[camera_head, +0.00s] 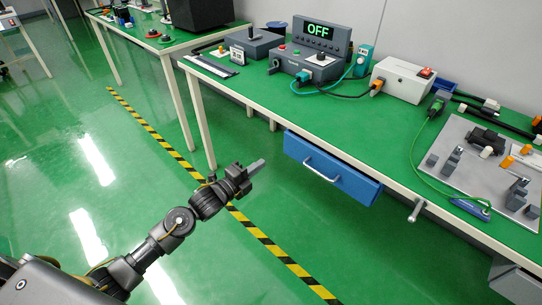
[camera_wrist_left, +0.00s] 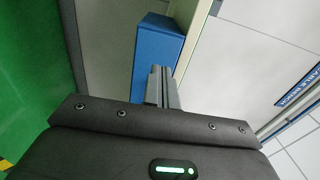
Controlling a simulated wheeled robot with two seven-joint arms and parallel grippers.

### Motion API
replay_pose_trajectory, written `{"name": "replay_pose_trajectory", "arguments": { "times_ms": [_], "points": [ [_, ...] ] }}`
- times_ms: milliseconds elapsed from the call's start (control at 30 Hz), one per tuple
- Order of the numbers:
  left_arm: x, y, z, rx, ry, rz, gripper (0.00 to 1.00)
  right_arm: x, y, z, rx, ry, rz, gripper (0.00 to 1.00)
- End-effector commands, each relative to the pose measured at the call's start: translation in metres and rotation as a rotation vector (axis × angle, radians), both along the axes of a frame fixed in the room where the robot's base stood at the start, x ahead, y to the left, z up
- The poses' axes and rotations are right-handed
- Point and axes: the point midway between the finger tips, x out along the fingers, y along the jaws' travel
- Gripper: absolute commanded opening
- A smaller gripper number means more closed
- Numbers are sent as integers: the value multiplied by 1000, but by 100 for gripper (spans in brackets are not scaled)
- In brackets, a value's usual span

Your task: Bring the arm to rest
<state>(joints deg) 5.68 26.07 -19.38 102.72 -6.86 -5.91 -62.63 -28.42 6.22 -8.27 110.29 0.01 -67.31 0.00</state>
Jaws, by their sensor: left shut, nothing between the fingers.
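My left gripper (camera_head: 256,167) is in the head view, at the end of my left arm that comes in from the lower left. Its fingers are shut and empty, in the open space in front of the workbench. It is to the left of the blue drawer (camera_head: 328,170) and appears apart from it. In the left wrist view the shut fingers (camera_wrist_left: 162,86) show in front of the blue drawer (camera_wrist_left: 157,50). My right gripper is in neither view.
The green workbench (camera_head: 345,130) carries a device with an "OFF" display (camera_head: 321,31), a white box (camera_head: 402,80) and a grey plate with parts (camera_head: 470,165). A handle (camera_head: 415,211) sticks out at the front edge. The floor at left, with a striped line (camera_head: 150,130), is clear.

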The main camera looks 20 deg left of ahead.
Motion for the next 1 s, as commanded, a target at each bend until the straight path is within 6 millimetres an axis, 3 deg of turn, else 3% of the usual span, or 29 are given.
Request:
{"name": "replay_pose_trajectory", "arguments": {
  "times_ms": [233,700,867,933,1000],
  "points": [
    [-22,11,0,0,0,0,0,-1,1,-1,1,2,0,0],
    [-22,14,-6,-58,65,17,0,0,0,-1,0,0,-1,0],
    [-18,43,-47,-293,394,232,0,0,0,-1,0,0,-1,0],
    [-40,54,-91,-468,611,414,0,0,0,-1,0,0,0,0],
    [-78,61,-138,-632,810,609,0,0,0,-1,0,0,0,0]
  ]
}}
